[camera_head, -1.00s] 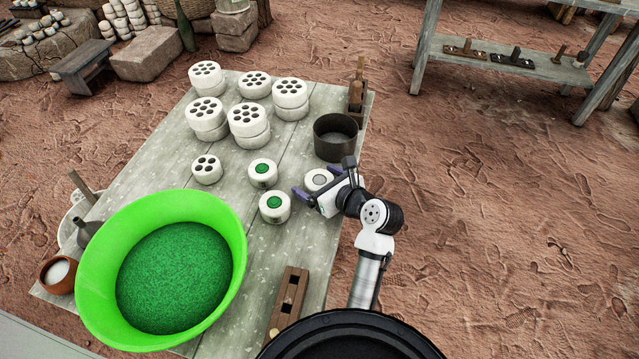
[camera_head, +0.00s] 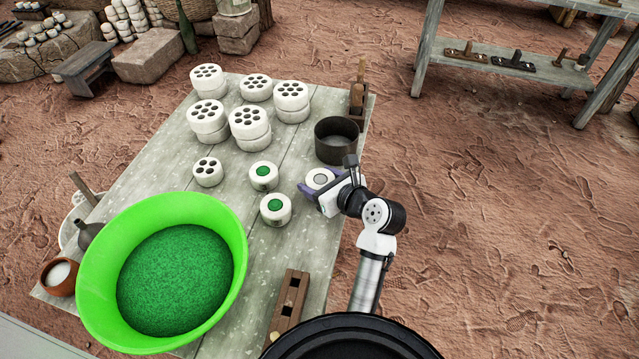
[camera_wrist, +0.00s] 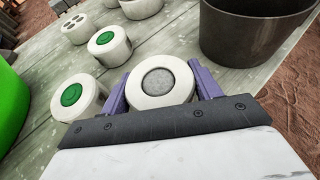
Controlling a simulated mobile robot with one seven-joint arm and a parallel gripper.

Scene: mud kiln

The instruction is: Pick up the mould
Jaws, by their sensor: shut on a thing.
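The mould (camera_head: 320,178) is a squat round white piece with a grey disc in its top, near the table's right edge. It also shows in the wrist view (camera_wrist: 158,82). My gripper (camera_head: 320,183) is shut on it, with one purple finger pressed to each side, as the wrist view shows (camera_wrist: 160,88). The mould looks upright and at table level; I cannot tell whether its base touches the table. Its near lower side is hidden by my gripper.
Two white pieces with green tops (camera_head: 264,175) (camera_head: 276,208) stand just left. A dark round pot (camera_head: 336,156) stands close behind. Several white holed pieces (camera_head: 207,117) fill the back of the table (camera_head: 165,165). A green basin (camera_head: 90,290) and a wooden block with square holes (camera_head: 288,302) are nearer.

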